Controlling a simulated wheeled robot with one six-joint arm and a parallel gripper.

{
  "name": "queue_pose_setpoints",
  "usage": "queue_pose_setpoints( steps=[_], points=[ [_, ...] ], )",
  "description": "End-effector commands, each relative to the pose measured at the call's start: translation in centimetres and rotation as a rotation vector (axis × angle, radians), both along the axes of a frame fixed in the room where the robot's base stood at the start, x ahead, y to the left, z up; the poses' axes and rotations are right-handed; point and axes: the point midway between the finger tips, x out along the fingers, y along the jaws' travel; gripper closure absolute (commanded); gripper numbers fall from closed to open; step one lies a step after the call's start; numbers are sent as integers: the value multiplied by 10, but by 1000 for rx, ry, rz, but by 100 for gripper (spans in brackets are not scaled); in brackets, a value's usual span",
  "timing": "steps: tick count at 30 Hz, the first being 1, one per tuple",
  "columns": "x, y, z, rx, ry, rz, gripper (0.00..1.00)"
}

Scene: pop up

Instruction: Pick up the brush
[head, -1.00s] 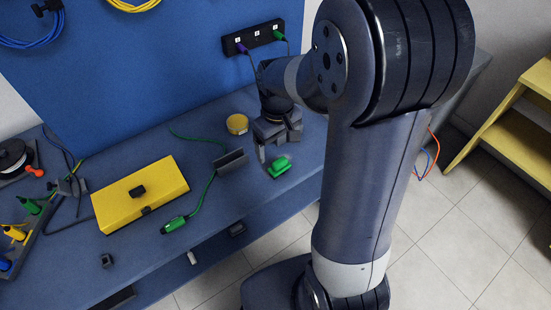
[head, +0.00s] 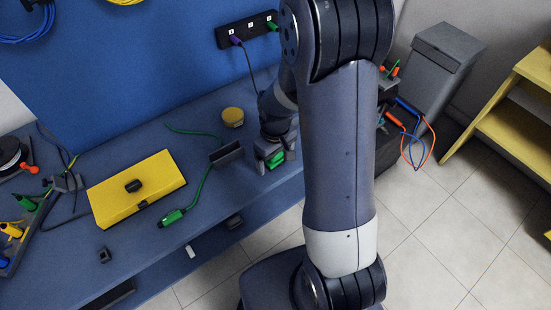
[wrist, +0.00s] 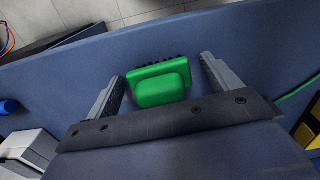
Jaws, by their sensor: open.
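The green brush (wrist: 158,84) lies on the blue workbench (wrist: 265,40), its dark bristles showing along its far edge in the wrist view. My gripper (wrist: 160,82) is open, with one finger on each side of the brush and a visible gap to both. In the head view, my gripper (head: 275,158) is over the brush (head: 277,160), low near the bench's front edge, and its fingers hide part of the brush. From these views I cannot tell the exact height of the fingertips above the bench.
A yellow case (head: 137,189) sits farther left, and a yellow round tin (head: 233,117) stands behind. A blue panel (head: 130,80) rises at the back.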

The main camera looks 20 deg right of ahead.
Motion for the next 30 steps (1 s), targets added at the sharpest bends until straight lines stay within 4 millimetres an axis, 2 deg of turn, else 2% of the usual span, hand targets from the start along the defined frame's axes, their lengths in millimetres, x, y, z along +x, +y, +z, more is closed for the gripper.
queue_pose_setpoints(
  steps=[3, 21, 30],
  points=[
    [0, 0, 0, 0, 0, 0, 17],
    [0, 0, 1, 0, 0, 0, 65],
    [0, 0, 6, 0, -1, 0, 65]
  ],
)
